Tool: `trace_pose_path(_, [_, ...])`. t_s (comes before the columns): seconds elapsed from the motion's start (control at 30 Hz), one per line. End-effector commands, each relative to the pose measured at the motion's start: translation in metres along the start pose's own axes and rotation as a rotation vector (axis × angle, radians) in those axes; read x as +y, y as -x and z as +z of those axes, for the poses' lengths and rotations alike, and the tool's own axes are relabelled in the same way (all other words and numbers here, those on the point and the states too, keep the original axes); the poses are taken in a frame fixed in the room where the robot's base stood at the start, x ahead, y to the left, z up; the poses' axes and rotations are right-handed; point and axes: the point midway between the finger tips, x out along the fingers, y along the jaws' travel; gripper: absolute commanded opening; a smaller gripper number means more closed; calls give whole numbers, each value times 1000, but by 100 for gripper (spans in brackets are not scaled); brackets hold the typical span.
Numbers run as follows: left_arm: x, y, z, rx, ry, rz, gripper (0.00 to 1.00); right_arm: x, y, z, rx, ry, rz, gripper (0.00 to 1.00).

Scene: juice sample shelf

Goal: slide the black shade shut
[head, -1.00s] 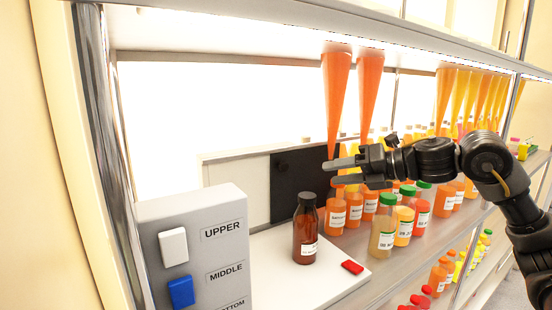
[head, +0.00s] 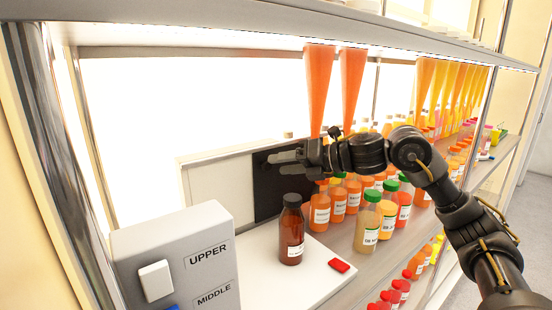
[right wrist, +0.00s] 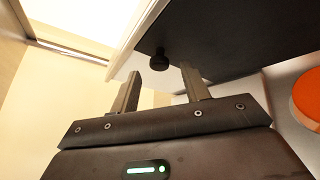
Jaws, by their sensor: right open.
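The black shade (head: 267,198) is a flat dark panel at the back of the shelf, beside a pale panel (head: 215,190) on its left. In the right wrist view the black shade (right wrist: 235,35) fills the upper right and carries a small round black knob (right wrist: 159,60). My right gripper (head: 272,160) is in front of the shade's upper part and hides some of it. In the right wrist view my right gripper (right wrist: 162,84) is open and empty, with the knob just beyond and between its fingertips; I see no contact. My left gripper is out of view.
A grey switch box (head: 180,255) is at left. Several juice bottles (head: 367,222) crowd the right, below hanging orange cones (head: 318,85).

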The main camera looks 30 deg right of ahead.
Motion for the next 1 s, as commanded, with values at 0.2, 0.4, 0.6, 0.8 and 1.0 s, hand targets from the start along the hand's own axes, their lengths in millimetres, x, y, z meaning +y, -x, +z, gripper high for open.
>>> trace_pose_path(0.2, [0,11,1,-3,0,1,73,1,-22,1,0,0,1,46])
trace_pose_path(0.4, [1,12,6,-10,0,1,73,0,-27,0,0,1,1,46])
trace_pose_path(0.6, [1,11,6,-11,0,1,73,0,-27,0,0,1,1,40])
trace_pose_path(0.8, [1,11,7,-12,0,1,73,0,-26,0,0,1,0,14])
trace_pose_path(1.0, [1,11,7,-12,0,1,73,0,-26,0,0,1,0,0])
